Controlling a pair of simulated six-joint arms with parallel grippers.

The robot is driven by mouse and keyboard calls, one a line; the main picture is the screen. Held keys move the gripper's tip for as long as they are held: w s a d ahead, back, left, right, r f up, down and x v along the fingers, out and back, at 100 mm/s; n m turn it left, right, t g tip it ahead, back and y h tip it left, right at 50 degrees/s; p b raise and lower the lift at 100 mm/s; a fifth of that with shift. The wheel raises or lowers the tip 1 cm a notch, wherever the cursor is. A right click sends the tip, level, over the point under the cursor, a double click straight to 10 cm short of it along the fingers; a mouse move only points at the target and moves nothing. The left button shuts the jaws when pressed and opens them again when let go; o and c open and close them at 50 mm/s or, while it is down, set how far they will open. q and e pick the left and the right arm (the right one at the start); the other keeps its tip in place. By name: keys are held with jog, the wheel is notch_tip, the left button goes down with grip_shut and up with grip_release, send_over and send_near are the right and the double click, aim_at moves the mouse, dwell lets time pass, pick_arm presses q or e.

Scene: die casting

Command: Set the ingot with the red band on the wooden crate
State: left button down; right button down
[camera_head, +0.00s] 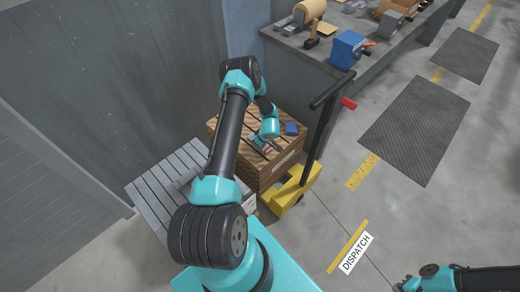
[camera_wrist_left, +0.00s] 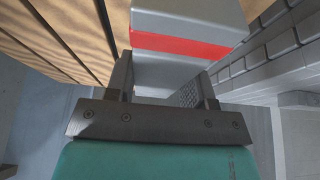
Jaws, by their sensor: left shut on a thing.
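The ingot with the red band (camera_wrist_left: 182,47) is a grey block held between the fingers of my left gripper (camera_wrist_left: 165,85) in the left wrist view. In the head view, my left gripper (camera_head: 261,143) is above the top of the wooden crate (camera_head: 262,178), and the ingot shows only as a small reddish-grey bit there. Whether the ingot touches the crate slats I cannot tell. The crate's brown slats (camera_wrist_left: 60,40) also show at the left in the wrist view. My right gripper (camera_head: 404,285) is at the bottom edge of the head view, too small to read its jaws.
A blue item (camera_head: 291,128) lies on the crate's right side. A grey slatted platform (camera_head: 155,200) stands left of the crate. A yellow pallet truck (camera_head: 288,193) with a dark upright handle is at the crate's right. A cluttered workbench (camera_head: 330,50) stands behind.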

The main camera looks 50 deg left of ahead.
pick_arm(q)
jog(key=shift+w+a, duration=0.65)
jog(key=shift+a, duration=0.05)
jog(key=shift+w+a, duration=0.15)
jog(key=shift+a, duration=0.05)
jog(key=shift+w+a+f, duration=0.1)
jog(key=shift+f, duration=1.7)
jog(key=shift+f, duration=0.15)
jog(key=shift+c, duration=2.4)
grip_release()
jog(key=shift+f, duration=0.1)
